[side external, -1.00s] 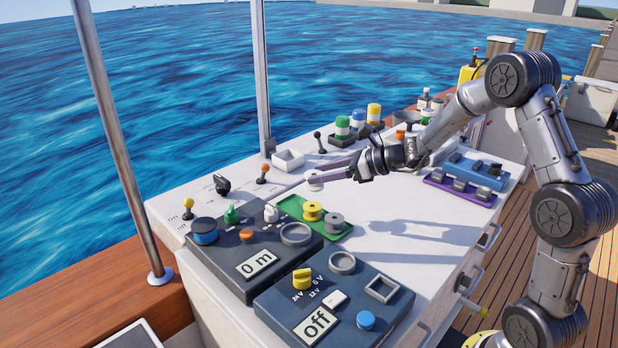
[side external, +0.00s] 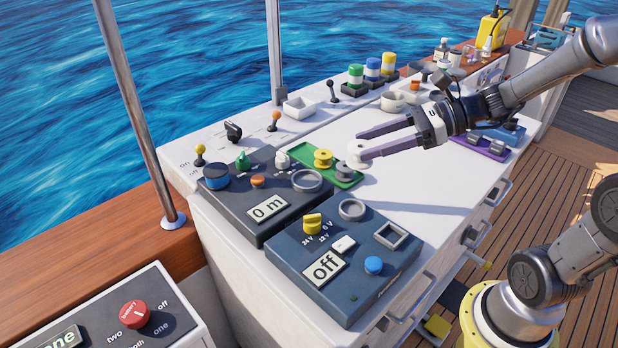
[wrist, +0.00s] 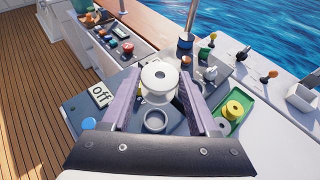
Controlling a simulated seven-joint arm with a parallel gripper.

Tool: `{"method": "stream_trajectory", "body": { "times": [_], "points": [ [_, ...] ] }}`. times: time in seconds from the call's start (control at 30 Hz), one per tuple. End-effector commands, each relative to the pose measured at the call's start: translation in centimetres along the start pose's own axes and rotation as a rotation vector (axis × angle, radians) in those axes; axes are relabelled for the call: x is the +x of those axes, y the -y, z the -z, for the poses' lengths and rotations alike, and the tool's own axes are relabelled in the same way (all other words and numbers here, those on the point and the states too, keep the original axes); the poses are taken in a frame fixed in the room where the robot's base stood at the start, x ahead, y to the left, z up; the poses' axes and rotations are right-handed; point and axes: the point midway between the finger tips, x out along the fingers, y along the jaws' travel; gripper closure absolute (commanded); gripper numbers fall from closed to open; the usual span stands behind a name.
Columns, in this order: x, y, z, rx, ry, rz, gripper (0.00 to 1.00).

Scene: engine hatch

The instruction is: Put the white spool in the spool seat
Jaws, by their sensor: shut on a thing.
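The white spool (side external: 357,152) is between the fingertips of my gripper (side external: 360,146), which is shut on it. It also shows in the wrist view (wrist: 158,80), upright with its round top and centre hole facing the camera. In the side view it appears just right of the green tray (side external: 345,180); its height above the counter is hard to tell. Two grey round rings could be the spool seat: one on the dark "0 m" box (side external: 307,180) and one on the blue "off" box (side external: 351,208). Both look empty. Neither is labelled as the seat.
The green tray holds a yellow spool (side external: 323,158) and a grey spool (side external: 345,171). The blue box also carries a yellow knob (side external: 312,223), a square socket (side external: 391,235) and a blue button (side external: 374,265). The white counter (side external: 415,185) has free room right of the tray.

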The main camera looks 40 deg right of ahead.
Motion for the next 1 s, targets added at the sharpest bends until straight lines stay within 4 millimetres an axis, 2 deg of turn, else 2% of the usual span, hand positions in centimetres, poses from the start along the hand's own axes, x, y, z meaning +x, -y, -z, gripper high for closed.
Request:
{"method": "stream_trajectory", "body": {
  "times": [0.17, 0.43, 0.6, 0.73, 0.93, 1.0],
  "points": [
    [2.2, 2.0, 0.1, 0.006, -0.001, 0.002, 0.94],
    [7.3, 6.2, 0.9, 0.005, 0.000, 0.004, 0.94],
    [10.2, 8.0, 3.1, 0.006, -0.001, 0.006, 0.94],
    [11.6, 8.9, 4.1, 0.005, -0.001, 0.007, 0.94],
    [12.7, 9.6, 4.9, 0.004, 0.000, 0.008, 0.94],
    [13.2, 9.7, 5.7, 0.007, -0.002, 0.007, 0.94]
  ]
}}
